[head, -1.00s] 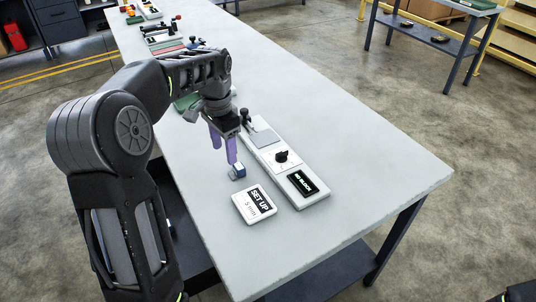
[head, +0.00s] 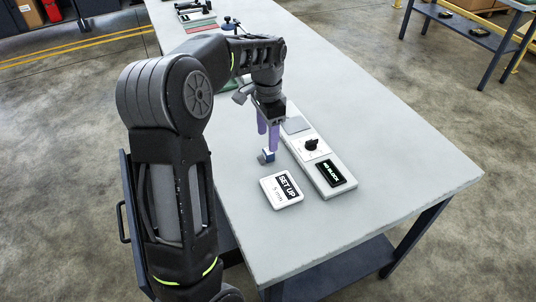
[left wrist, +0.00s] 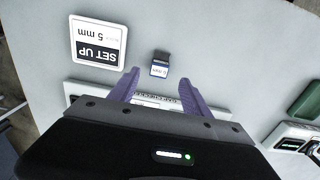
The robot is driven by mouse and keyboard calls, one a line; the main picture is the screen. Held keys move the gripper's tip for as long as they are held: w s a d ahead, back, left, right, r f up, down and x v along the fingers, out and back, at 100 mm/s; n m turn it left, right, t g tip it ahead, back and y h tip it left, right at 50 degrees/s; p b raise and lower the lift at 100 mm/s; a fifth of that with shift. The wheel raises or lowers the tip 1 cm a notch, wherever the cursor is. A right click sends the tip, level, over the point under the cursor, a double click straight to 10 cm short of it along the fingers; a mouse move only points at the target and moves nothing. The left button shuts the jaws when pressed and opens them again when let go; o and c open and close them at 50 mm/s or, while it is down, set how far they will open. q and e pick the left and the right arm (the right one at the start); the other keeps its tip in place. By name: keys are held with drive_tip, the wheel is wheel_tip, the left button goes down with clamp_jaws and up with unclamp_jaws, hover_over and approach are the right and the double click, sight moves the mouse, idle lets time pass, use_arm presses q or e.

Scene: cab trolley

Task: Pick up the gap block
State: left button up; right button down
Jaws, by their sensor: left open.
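In the left wrist view the open fingers (left wrist: 160,80) lie to either side of the block's line, and the block is not gripped. My right gripper is out of view.
A white card (head: 282,190) reading "SET UP 5 mm" lies nearer than the block. A long pale fixture (head: 326,167) with a black knob and a display reading "NO BLOCK" (head: 334,174) lies to the right. The bench (head: 400,150) is clear further right.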

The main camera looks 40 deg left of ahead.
sight(266, 155)
use_arm(q)
drive_tip(key=shift+f+p, duration=0.6)
drive_tip(key=shift+f, duration=2)
drive_tip(key=shift+c, duration=0.3)
clamp_jaws()
